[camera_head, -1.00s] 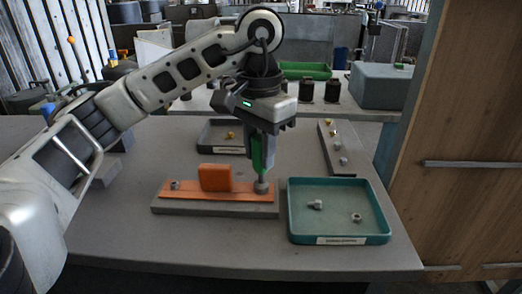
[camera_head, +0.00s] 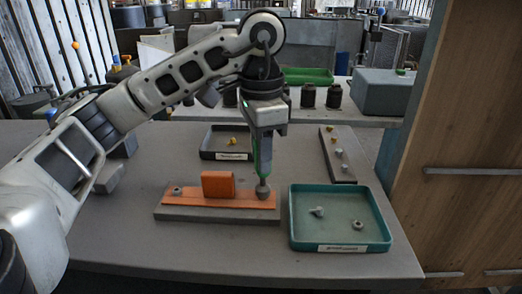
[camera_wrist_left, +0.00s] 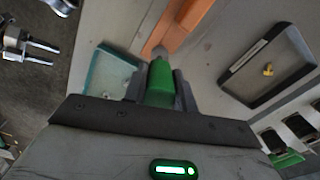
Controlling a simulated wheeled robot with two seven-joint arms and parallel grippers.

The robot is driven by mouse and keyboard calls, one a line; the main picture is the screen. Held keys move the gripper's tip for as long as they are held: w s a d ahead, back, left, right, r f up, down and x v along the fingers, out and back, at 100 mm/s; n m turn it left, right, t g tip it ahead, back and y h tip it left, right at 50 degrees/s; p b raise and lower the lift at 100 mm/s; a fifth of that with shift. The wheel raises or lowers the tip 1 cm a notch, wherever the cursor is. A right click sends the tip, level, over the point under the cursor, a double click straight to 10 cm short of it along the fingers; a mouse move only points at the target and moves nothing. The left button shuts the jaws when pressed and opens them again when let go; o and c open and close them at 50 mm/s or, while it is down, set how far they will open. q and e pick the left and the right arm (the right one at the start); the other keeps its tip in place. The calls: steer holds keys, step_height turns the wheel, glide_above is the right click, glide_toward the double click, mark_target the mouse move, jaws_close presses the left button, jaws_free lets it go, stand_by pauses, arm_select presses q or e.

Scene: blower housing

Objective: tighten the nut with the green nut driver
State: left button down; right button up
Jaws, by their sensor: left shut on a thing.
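The green nut driver (camera_head: 264,155) is held upright in my left gripper (camera_head: 263,142), which is shut on its green handle. The handle also shows between the fingers in the left wrist view (camera_wrist_left: 159,82). The driver's grey socket end (camera_head: 263,190) stands at the right end of an orange strip (camera_head: 220,202), which lies on a grey base block (camera_head: 190,214). The nut under the socket is hidden. An orange upright block (camera_head: 218,184) stands mid-strip, and a small grey nut (camera_head: 178,190) sits at the left end. My right gripper does not show.
A teal tray (camera_head: 292,232) with a bolt (camera_head: 318,211) and a nut (camera_head: 358,225) stands close right of the base. A dark tray (camera_head: 207,155) with a yellow piece lies behind. A narrow board (camera_head: 345,172) with several small parts lies at the back right.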

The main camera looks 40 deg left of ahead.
arm_select(q)
steer(key=shift+r+p, duration=3.3)
steer(key=shift+r, duration=0.35)
steer(key=shift+f, duration=0.1)
